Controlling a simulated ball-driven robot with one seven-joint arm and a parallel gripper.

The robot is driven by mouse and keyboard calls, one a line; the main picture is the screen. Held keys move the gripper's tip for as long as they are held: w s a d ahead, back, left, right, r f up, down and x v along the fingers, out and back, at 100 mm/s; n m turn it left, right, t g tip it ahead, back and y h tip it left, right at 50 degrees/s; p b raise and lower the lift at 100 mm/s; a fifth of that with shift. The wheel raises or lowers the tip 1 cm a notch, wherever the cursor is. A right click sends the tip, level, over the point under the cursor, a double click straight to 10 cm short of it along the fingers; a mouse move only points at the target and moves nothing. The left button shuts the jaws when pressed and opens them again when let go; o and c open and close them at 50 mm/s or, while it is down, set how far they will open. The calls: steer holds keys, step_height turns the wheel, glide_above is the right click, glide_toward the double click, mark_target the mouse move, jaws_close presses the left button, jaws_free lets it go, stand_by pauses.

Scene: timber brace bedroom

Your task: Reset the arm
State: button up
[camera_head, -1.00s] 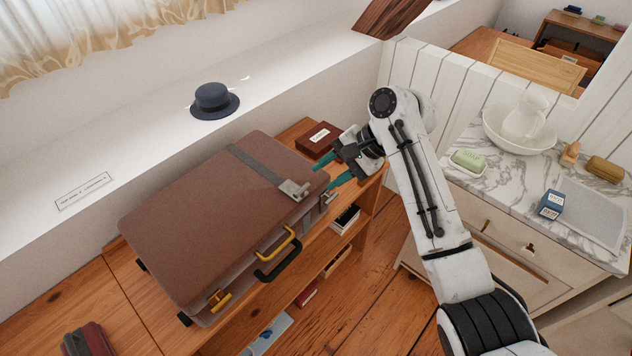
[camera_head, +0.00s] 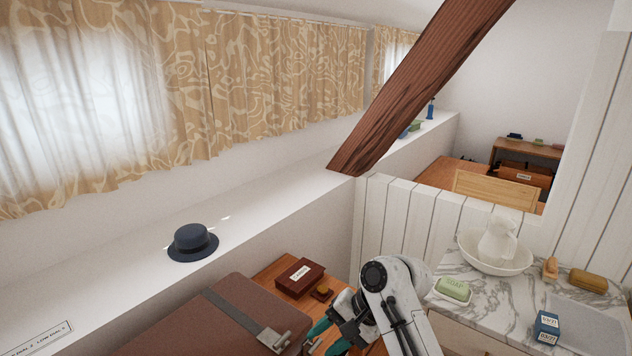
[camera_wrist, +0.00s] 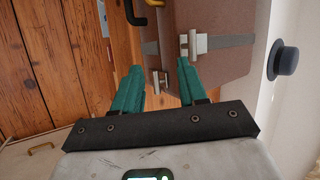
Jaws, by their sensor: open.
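My gripper (camera_head: 328,338) shows at the bottom of the head view, beside the right end of the brown suitcase (camera_head: 190,330). Its two teal fingers are apart in the wrist view (camera_wrist: 158,88), with nothing held between them. The suitcase (camera_wrist: 215,20) lies ahead of the fingers there, with a grey strap and a metal latch (camera_wrist: 192,44) close to the right finger. I cannot tell whether the fingers touch the suitcase. My white arm comes in from the bottom of the head view.
A dark red box (camera_head: 300,278) sits behind my gripper. A blue hat (camera_head: 192,243) rests on the white ledge. A slanted timber brace (camera_head: 410,95) rises at the back. A marble washstand (camera_head: 470,295) with a basin (camera_head: 495,253) and green soap (camera_head: 453,289) stands right.

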steer(key=s+d+f+n+h, duration=0.1)
steer(key=s+d+f+h, duration=0.1)
steer(key=s+d+f, duration=0.55)
steer(key=s+d+f+n+h, duration=0.1)
steer(key=s+d, duration=0.4)
steer(key=s, duration=0.5)
steer(key=s+d+f+n+h, duration=0.1)
steer(key=s+d+f+h, duration=0.2)
steer(key=s+d, duration=0.3)
steer(key=s+d+f+n+h, duration=0.1)
steer(key=s+d, duration=0.5)
steer(key=s, duration=0.8)
steer(key=shift+s+d+f+n+t+h, duration=0.3)
steer(key=shift+s+f+h, duration=0.15)
steer(key=shift+f, duration=0.2)
